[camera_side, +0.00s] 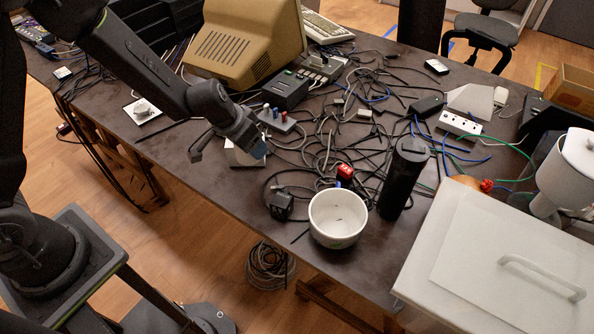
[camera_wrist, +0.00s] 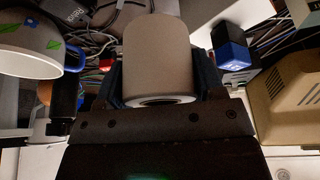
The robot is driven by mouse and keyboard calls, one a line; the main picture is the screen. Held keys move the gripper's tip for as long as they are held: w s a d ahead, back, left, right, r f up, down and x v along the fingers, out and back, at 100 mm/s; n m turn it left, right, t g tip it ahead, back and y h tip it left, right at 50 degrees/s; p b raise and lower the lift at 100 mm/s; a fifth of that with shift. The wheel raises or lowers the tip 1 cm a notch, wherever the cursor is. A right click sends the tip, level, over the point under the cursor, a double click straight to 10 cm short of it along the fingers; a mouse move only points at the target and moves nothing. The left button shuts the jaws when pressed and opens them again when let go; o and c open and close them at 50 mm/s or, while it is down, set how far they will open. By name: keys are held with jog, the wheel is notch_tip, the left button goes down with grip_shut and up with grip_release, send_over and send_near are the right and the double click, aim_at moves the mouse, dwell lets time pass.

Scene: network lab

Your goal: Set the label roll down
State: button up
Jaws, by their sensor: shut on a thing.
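The label roll (camera_wrist: 157,55) is a pale, off-white cylinder. In the wrist view it fills the middle, with its dark core hole facing the camera. My gripper (camera_wrist: 158,85) is shut on it, one dark finger on each side. In the side view my gripper (camera_side: 226,152) is low over the table's front left part, and a white part of the roll (camera_side: 240,157) shows between the fingers. The fingers partly hide it, and I cannot tell whether its underside touches the table (camera_side: 188,180).
A white bowl (camera_side: 338,217) and a black power adapter (camera_side: 280,203) lie to the right, beside a black cylinder (camera_side: 403,178). Tangled cables (camera_side: 330,150) cover the middle. A beige monitor (camera_side: 245,45) stands behind. The table's front left is mostly bare near its edge.

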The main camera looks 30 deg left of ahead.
jog(key=w+d+m+g+h, duration=0.1)
jog(key=w+d+m+h, duration=0.1)
jog(key=w+d+m, duration=0.65)
jog(key=shift+n, duration=0.75)
jog(key=f, duration=0.3)
jog(key=w+a+f, duration=0.1)
jog(key=f, duration=0.6)
jog(key=shift+w+a+f, duration=0.2)
jog(key=shift+w+f, duration=0.05)
jog(key=shift+f, duration=0.05)
jog(key=shift+f, duration=0.1)
jog(key=o, duration=1)
